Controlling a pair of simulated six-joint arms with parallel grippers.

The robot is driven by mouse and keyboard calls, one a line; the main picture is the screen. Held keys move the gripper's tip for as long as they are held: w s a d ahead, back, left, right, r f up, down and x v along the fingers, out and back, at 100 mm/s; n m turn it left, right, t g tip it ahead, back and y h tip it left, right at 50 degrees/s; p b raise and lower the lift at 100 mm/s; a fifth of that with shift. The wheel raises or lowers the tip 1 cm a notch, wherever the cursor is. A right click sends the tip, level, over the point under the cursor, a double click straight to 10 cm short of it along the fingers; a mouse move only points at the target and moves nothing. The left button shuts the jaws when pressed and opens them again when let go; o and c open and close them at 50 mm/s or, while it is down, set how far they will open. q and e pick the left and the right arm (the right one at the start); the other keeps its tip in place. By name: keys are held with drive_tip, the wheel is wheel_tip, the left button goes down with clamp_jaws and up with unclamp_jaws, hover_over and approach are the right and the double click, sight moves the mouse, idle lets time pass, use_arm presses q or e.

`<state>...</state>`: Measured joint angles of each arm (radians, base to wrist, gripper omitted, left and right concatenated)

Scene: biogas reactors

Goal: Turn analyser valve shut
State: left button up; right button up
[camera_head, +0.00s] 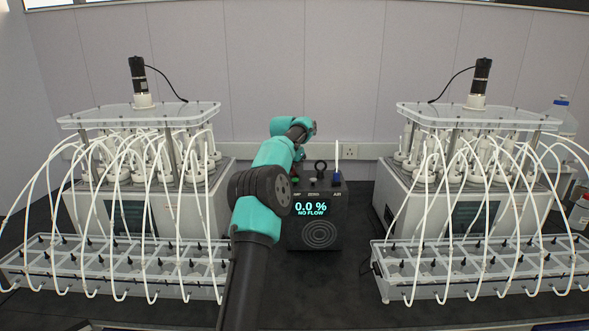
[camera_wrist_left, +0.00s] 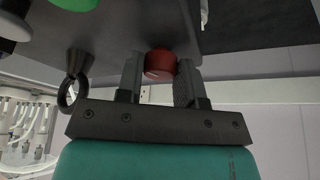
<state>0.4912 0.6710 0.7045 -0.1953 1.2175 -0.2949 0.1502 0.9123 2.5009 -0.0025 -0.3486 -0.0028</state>
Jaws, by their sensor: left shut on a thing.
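The analyser (camera_head: 318,215) is a dark box in the middle of the table, with a lit display reading "0.0 %" and "NO FLOW". A red knob (camera_wrist_left: 160,64) on the analyser shows in the left wrist view. My left gripper (camera_wrist_left: 160,72) is shut on this red knob, with one finger on each side. In the head view my left arm reaches forward over the left part of the analyser and hides the gripper's hold. A blue knob (camera_head: 337,177) stands at the analyser's right, above the label "AIR". My right gripper is not in view.
A ring-shaped handle (camera_wrist_left: 70,92) and a green part (camera_wrist_left: 76,4) are near my left gripper. Reactor units with white tubes stand left (camera_head: 150,195) and right (camera_head: 450,200), with tube racks (camera_head: 110,290) in front. Bare dark table lies right of the analyser.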

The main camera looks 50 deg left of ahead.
use_arm(q)
drive_tip(key=shift+d+n+g+y, duration=0.1)
drive_tip(key=shift+n+g+y, duration=0.45)
drive_tip(key=shift+n, duration=1.55)
drive_tip(key=shift+t, duration=0.25)
drive_tip(key=o, duration=0.9)
drive_tip(key=v, duration=1.7)
drive_tip(key=shift+d+r, duration=0.2)
drive_tip(key=shift+d, duration=0.05)
